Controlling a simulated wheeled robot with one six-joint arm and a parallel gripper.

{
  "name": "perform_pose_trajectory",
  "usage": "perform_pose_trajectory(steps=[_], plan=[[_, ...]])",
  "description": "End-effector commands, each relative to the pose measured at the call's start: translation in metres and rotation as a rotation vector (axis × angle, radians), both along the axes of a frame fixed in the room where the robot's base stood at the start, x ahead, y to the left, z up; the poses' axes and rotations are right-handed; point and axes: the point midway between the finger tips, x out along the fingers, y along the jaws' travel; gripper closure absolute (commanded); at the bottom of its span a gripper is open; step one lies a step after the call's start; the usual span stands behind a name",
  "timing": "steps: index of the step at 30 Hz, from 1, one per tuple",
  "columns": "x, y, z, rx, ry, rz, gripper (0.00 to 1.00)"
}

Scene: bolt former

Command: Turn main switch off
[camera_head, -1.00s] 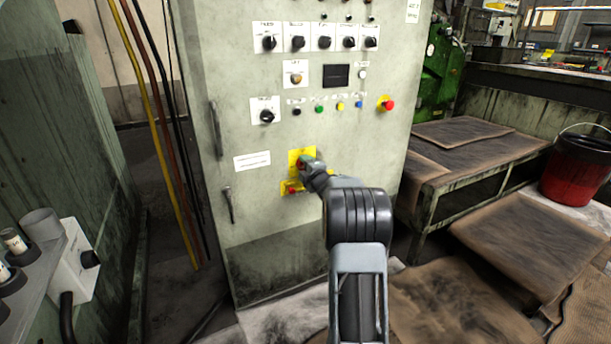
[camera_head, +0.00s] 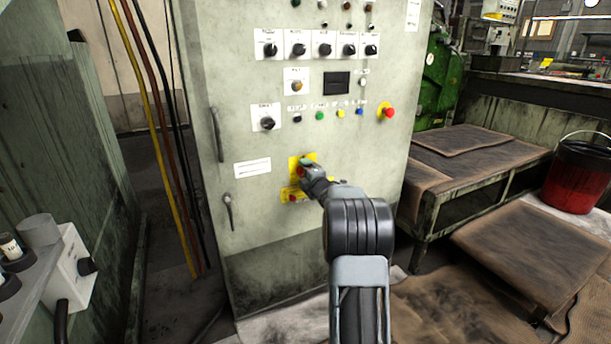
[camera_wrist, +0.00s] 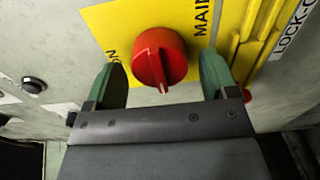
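The main switch is a red rotary knob (camera_wrist: 158,57) on a yellow plate (camera_wrist: 125,22) with the letters "MAIN" and "ON" in the wrist view. The yellow plate also shows low on the cabinet front in the head view (camera_head: 293,166). My gripper (camera_wrist: 165,82) is open, with one green finger on each side of the knob and visible gaps between. Whether the fingertips reach past the knob's face is hard to tell. In the head view my gripper (camera_head: 306,167) is at the plate and hides most of the knob.
The grey control cabinet (camera_head: 270,215) carries several knobs and buttons above, including a red emergency button (camera_head: 389,112). A yellow lock-out fixture (camera_wrist: 252,40) sits right of the switch. A bench (camera_head: 470,165) and a red bucket (camera_head: 577,175) stand at the right.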

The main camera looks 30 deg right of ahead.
Motion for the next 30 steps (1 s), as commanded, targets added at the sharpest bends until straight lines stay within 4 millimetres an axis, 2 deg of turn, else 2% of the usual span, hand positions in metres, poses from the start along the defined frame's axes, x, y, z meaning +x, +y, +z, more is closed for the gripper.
perform_pose_trajectory(steps=[7,11,14,24,30], plan=[[-0.001,-0.001,-0.001,0.001,0.001,-0.001,0.21],[-0.01,0.0,0.001,0.002,0.001,-0.001,0.21],[-0.025,0.002,0.002,0.002,0.002,-0.002,0.21],[-0.093,0.012,0.002,0.002,0.001,-0.003,0.21],[-0.121,0.016,0.001,0.001,0.001,-0.001,0.21]])
